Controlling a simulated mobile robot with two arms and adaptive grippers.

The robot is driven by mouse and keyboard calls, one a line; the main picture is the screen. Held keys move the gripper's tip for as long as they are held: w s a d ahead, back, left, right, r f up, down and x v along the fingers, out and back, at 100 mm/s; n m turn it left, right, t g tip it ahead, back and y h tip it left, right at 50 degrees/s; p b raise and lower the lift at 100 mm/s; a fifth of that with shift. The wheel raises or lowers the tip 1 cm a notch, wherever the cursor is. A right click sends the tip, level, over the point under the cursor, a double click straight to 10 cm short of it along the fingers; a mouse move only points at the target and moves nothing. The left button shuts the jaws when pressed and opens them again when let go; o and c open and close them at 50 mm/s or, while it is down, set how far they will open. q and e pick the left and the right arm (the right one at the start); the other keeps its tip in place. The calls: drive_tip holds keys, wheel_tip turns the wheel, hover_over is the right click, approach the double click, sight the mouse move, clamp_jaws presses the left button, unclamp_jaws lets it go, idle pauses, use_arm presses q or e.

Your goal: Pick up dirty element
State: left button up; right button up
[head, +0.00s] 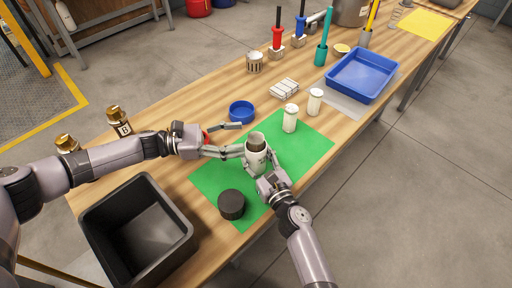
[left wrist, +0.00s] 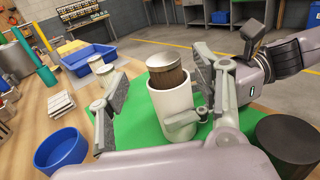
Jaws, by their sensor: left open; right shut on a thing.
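A white cylindrical housing (head: 256,163) stands upright over the green mat (head: 309,151). The dirty element, a brown cylinder with a metallic top (head: 257,141), sits inside it with its upper part sticking out; its lower part is hidden. My right gripper (head: 260,168) is shut on the housing from the near side. My left gripper (head: 234,139) is open, coming from the left at the element's height. In the left wrist view the element (left wrist: 168,80) shows between the open left fingers, seemingly without contact. A black round lid (head: 231,204) lies on the mat's near left part.
A black bin (head: 181,248) stands at the lower left. A blue dish (head: 242,113) and two white canisters (head: 290,120) (head: 315,101) are beyond the grippers. A blue tray (head: 361,76) is farther right. Brass-coloured fittings (head: 120,118) stand near the left arm.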

sight(256, 137)
use_arm(q)
drive_tip(key=d, duration=0.6)
drive_tip(key=shift+w+f, duration=0.2)
drive_tip(key=shift+f, duration=0.1)
drive_tip(key=shift+c, duration=0.2)
clamp_jaws()
idle(0.3)
